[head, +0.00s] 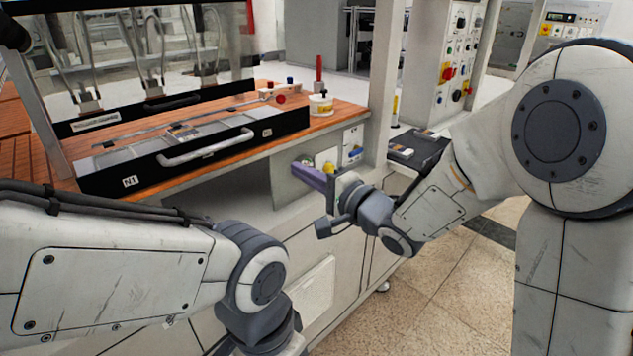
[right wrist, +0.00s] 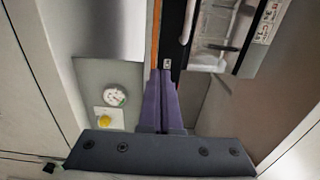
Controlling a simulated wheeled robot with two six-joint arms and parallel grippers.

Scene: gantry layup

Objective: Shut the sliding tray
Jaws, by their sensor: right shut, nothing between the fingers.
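The sliding tray has a long black front (head: 215,156) with a pale bar handle and stands out at the near edge of the wooden worktop. Grey flat pieces show behind its front. My right gripper (head: 300,170), with purple fingers, is shut and empty, below and right of the tray's right end. In the right wrist view the fingertips (right wrist: 163,74) overlap the small tag at the front's end; I cannot tell whether they touch. My left gripper is out of view.
A white round container (head: 320,104) and a red upright object stand on the worktop (head: 345,97) right of the tray. A recessed panel with a gauge (right wrist: 114,97) and a yellow knob (right wrist: 105,123) is beside my right gripper. Open floor lies at right.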

